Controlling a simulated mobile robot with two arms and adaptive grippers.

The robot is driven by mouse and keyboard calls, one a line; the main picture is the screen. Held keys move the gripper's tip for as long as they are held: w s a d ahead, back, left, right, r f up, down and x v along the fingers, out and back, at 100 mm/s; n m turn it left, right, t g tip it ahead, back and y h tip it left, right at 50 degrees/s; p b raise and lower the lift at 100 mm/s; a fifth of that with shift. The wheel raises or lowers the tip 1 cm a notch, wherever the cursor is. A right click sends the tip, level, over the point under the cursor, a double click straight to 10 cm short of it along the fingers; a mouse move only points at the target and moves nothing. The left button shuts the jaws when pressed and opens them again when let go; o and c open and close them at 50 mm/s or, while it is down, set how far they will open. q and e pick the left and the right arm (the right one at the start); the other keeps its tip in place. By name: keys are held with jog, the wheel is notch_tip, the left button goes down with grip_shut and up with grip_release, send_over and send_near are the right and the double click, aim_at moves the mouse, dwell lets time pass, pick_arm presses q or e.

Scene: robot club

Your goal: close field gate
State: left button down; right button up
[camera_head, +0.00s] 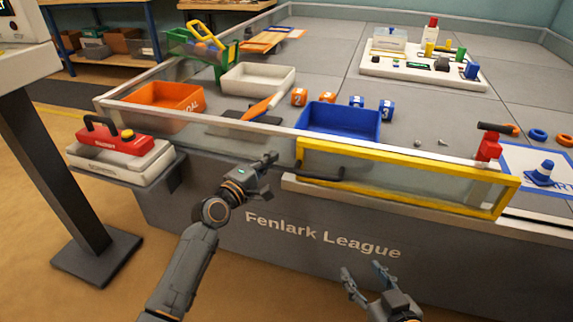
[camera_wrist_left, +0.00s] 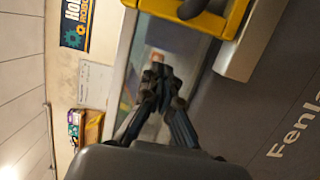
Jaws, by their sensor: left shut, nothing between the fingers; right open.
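The field gate (camera_head: 400,193) is a clear panel in a yellow frame at the front of the field. Its left end is by the clear front wall; I cannot tell whether it is flush there. A black bar handle (camera_head: 322,176) is at its left end. My left gripper (camera_head: 270,157) is shut and empty, just left of the handle, in front of the wall. In the left wrist view, its fingers (camera_wrist_left: 158,68) are together, with part of the yellow frame (camera_wrist_left: 212,22) above right. My right gripper (camera_head: 366,273) is open and empty, low in front of the field's base.
A red latch block (camera_head: 487,148) with a black lever stands near the gate's right end. Behind the gate are a blue bin (camera_head: 340,121) and numbered cubes. A red-and-white box (camera_head: 112,150) sits on a side shelf at left.

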aim_at(293, 152)
pick_arm(q)
jog(key=shift+w+d, duration=0.4)
jog(key=shift+w, duration=0.2)
jog(key=shift+s+d, duration=0.25)
jog(key=shift+d, duration=0.4)
jog(key=shift+s+d, duration=0.25)
jog(key=shift+d, duration=0.35)
jog(key=shift+s+d, duration=0.15)
jog(key=shift+d, duration=0.45)
pick_arm(e)
jog(key=shift+f, duration=0.15)
pick_arm(q)
jog(key=shift+s, duration=0.1)
pick_arm(e)
jog(key=shift+s+d, duration=0.1)
